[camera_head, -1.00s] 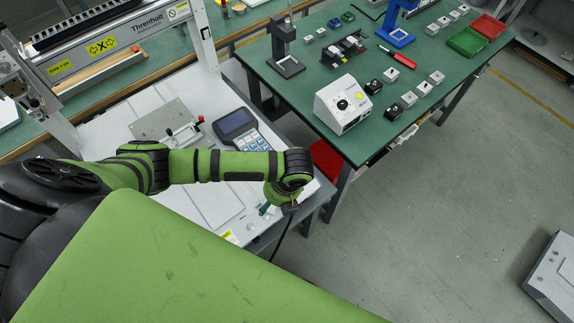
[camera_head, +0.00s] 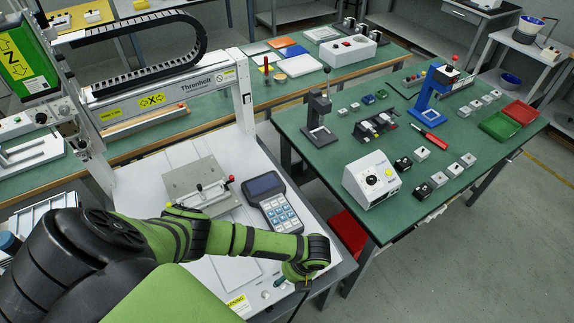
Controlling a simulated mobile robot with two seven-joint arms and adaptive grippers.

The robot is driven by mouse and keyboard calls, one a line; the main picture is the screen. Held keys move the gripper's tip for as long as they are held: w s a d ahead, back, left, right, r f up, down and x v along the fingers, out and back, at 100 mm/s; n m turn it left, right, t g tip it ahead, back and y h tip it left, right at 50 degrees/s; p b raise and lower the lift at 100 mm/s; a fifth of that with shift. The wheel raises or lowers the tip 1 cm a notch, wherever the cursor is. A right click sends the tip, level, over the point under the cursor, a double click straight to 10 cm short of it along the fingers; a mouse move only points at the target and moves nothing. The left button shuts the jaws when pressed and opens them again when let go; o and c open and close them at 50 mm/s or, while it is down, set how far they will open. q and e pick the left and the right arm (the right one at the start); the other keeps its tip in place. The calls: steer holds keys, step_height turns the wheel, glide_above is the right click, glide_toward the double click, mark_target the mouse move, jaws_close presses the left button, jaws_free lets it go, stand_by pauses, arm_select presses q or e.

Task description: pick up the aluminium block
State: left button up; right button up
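Several small silver-grey blocks stand on the green table to the right. One block (camera_head: 468,159) is near the table's right side, with another block (camera_head: 454,169) and a third block (camera_head: 438,179) in front of it. One more (camera_head: 422,153) is farther left. I cannot tell which is the aluminium block. My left arm comes in from the left and bends down at its wrist, over the front edge of the white gantry bench. Its gripper fingers do not show. My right gripper is not in view. No block is seen held.
A white control box (camera_head: 372,180), dark-based blocks (camera_head: 403,163), a blue press (camera_head: 432,95), a dark stand (camera_head: 320,120), a red tray (camera_head: 525,113) and a green tray (camera_head: 501,126) stand on the green table. A keypad pendant (camera_head: 272,203) lies on the gantry bench.

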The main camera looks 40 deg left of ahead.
arm_select(q)
steer(key=shift+s, duration=0.1)
jaws_close()
